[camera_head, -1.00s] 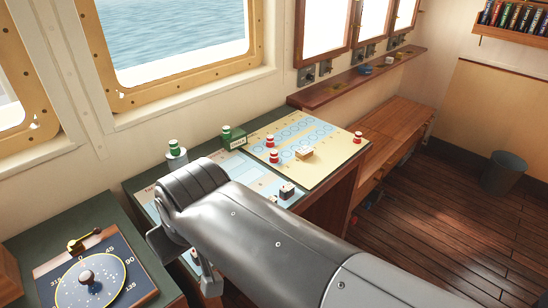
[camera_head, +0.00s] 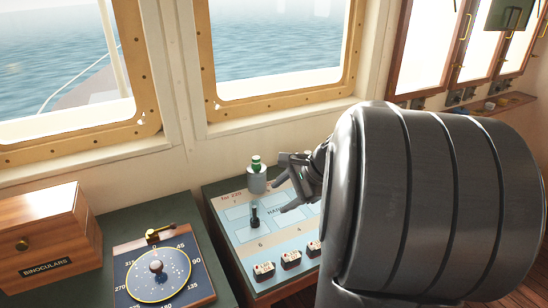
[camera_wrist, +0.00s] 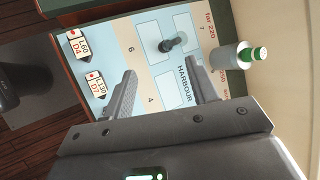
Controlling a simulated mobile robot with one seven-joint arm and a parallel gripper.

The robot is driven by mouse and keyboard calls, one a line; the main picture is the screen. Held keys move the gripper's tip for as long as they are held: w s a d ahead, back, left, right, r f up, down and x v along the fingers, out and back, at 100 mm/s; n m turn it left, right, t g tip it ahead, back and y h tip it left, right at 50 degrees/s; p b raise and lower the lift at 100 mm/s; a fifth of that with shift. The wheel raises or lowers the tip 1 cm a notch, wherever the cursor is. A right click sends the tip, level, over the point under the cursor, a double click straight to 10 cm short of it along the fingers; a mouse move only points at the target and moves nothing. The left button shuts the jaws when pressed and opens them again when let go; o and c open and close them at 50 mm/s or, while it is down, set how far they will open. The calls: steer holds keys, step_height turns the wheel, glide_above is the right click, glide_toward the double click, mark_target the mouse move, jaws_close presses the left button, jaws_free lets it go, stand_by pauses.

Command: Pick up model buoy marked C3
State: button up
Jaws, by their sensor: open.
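No C3 mark is legible on any piece. A green-and-white model buoy (camera_head: 256,163) stands upright on a grey cylinder (camera_head: 256,181) at the back left of the chart table. In the wrist view the buoy (camera_wrist: 258,53) and cylinder (camera_wrist: 229,56) lie right of my fingers. A small dark piece (camera_head: 254,217) stands on the chart; it also shows in the wrist view (camera_wrist: 173,43). My gripper (camera_head: 281,182) is open and empty above the harbour chart (camera_head: 237,234), right of the cylinder. Its fingers (camera_wrist: 163,78) show apart in the wrist view.
Several marked blocks (camera_head: 291,260) sit along the chart's near edge. A compass plotting board (camera_head: 190,274) and a wooden binoculars box (camera_head: 46,240) are on the counter to the left. The window wall (camera_head: 180,188) is close behind. My arm hides the table's right side.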

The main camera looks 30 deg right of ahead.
steer(key=d+f+m+t+h, duration=0.1)
steer(key=d+m, duration=0.4)
steer(key=d, duration=0.6)
steer(key=s+d+f+m+t+h, duration=0.1)
steer(key=d+f+m+t, duration=0.3)
steer(key=d, duration=0.7)
steer(key=d+f+m+t+h, duration=0.1)
steer(key=d+f+m+t, duration=0.1)
steer(key=d+f+m, duration=0.4)
steer(key=shift+s+d+m+t, duration=0.2)
steer(key=shift+d+m, duration=0.4)
steer(key=shift+d, duration=0.8)
steer(key=shift+s+d+m+t, duration=0.15)
steer(key=shift+d+m, duration=0.45)
steer(key=shift+d, duration=0.8)
steer(key=shift+w+d+f, duration=0.1)
steer(key=shift+w+f, duration=0.05)
steer(key=x, duration=1)
steer(key=shift+w+a, duration=0.15)
steer(key=shift+a, duration=0.05)
steer(key=shift+c, duration=0.4)
steer(key=c, duration=0.9)
steer(key=shift+c, duration=0.2)
